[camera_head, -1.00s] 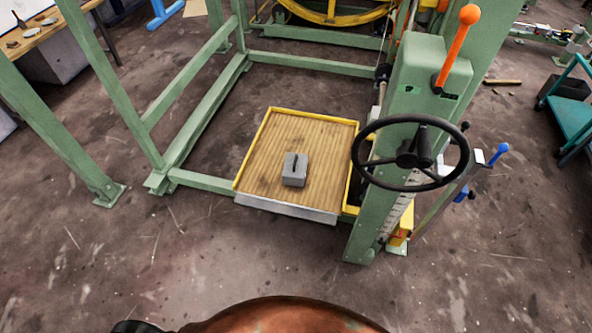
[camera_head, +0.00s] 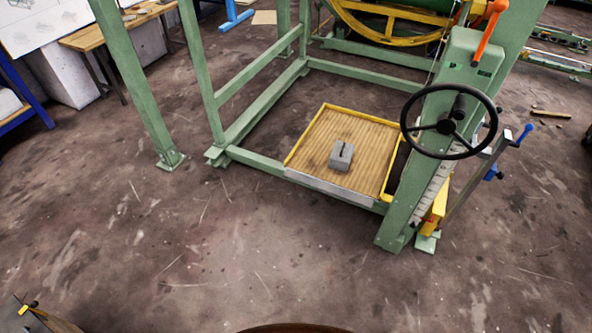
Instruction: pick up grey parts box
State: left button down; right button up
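The grey parts box (camera_head: 340,158) is a small grey block with a dark handle or slot on top. It sits on a wooden platform with a yellow rim (camera_head: 302,139), low in the green machine frame. Nothing is touching the box. Neither of my grippers shows in the head view, so I cannot see whether they are open or shut.
A green post (camera_head: 452,122) with a black handwheel (camera_head: 403,124) and an orange lever (camera_head: 489,30) stands right of the platform. Green frame legs (camera_head: 136,90) stand to the left. A wooden table (camera_head: 88,38) is at the back left. The floor (camera_head: 215,240) before the platform is clear.

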aim_at(339, 158)
jog(key=u, duration=1.3)
jog(key=i, duration=1.65)
jog(key=z, duration=1)
jog(key=i, duration=0.6)
jog(key=z, duration=0.65)
